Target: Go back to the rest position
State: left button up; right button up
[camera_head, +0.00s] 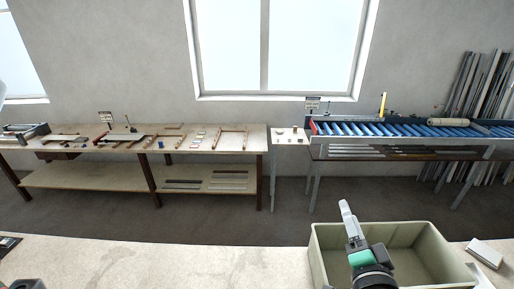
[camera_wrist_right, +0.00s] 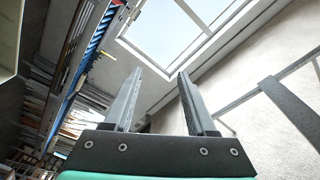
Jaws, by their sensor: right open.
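My right gripper (camera_head: 345,208) shows in the head view in front of the green-grey bin (camera_head: 438,236), with its fingers pointing up and away from me. In the right wrist view its two fingers (camera_wrist_right: 161,73) stand apart with nothing between them, so it is open and empty. They point up toward the window and wall.
A pale worktop (camera_head: 180,262) runs along the front, largely clear at its middle. A white block (camera_head: 485,252) lies right of the bin. Across the floor stand a wooden bench (camera_head: 75,178) with parts and a blue roller conveyor (camera_head: 400,129). Metal profiles (camera_head: 480,85) lean at right.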

jog(key=s+a+r+n+t, duration=0.1)
jog(key=s+r+t, duration=0.1)
jog(key=r, duration=0.6)
jog(key=s+a+r+n+t, duration=0.1)
jog(key=r+t, duration=0.1)
jog(key=r, duration=0.6)
jog(key=s+a+r+n+t+y, duration=0.3)
jog(key=s+r+n+t+y, duration=0.2)
jog(key=s+r+n, duration=0.6)
jog(key=shift+s+a+r+n+t, duration=0.15)
jog(key=shift+s+r+n+t, duration=0.25)
jog(key=shift+s+r, duration=1.45)
jog(key=shift+w+r, duration=0.5)
